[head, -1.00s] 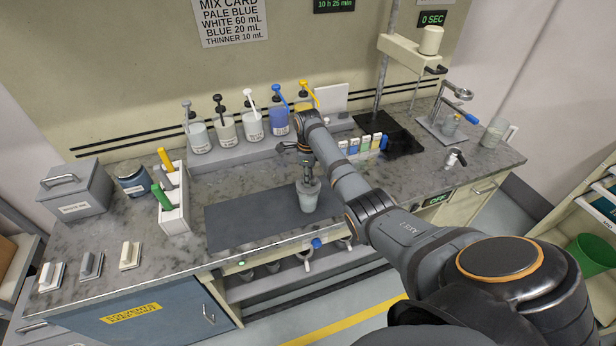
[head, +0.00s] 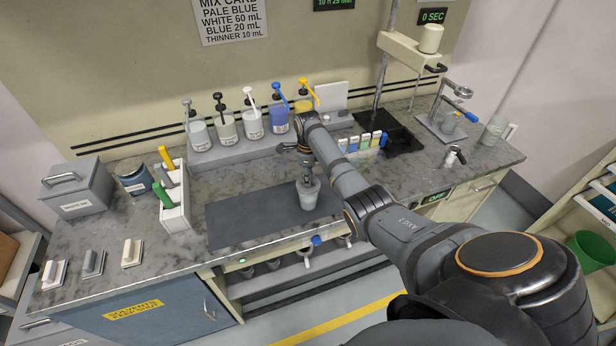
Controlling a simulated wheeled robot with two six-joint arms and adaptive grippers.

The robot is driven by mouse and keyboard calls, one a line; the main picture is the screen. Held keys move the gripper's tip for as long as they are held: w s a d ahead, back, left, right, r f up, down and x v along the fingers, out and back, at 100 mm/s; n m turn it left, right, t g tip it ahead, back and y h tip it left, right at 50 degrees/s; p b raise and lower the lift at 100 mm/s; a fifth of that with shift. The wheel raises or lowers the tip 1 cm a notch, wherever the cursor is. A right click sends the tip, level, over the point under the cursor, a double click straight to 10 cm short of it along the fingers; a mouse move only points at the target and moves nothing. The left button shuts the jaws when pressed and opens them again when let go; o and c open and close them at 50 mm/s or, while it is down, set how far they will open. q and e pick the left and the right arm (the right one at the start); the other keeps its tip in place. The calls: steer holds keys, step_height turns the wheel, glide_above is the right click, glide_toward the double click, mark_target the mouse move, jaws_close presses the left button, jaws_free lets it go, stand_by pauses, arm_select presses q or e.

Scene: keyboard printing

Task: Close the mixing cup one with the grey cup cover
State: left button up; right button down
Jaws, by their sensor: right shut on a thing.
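The mixing cup (head: 308,198), pale grey and upright, stands on the dark mat in the middle of the bench. My right gripper (head: 307,177) points down right over the cup's mouth. It is shut on a small grey thing that looks like the grey cup cover; the fingers hide most of it. I cannot tell whether the cover is seated on the rim. My left gripper is not in view.
The dark mat (head: 240,218) is clear left of the cup. Pump bottles (head: 251,125) line the back shelf. A white rack (head: 175,212) with coloured handles stands left. White, grey and cream handled blocks (head: 93,263) sit at the front left. A stand (head: 380,80) rises behind.

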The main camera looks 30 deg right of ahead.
steer(key=shift+f, duration=0.25)
stand_by(0.3)
steer(key=shift+f+b, duration=0.3)
steer(key=shift+f, duration=0.15)
steer(key=c, duration=1.3)
jaws_free()
steer(key=shift+r, duration=0.1)
step_height(320, 180, up, 3)
steer(key=p, duration=0.3)
steer(key=shift+p, duration=0.35)
step_height(320, 180, up, 2)
steer(key=shift+r, duration=0.5)
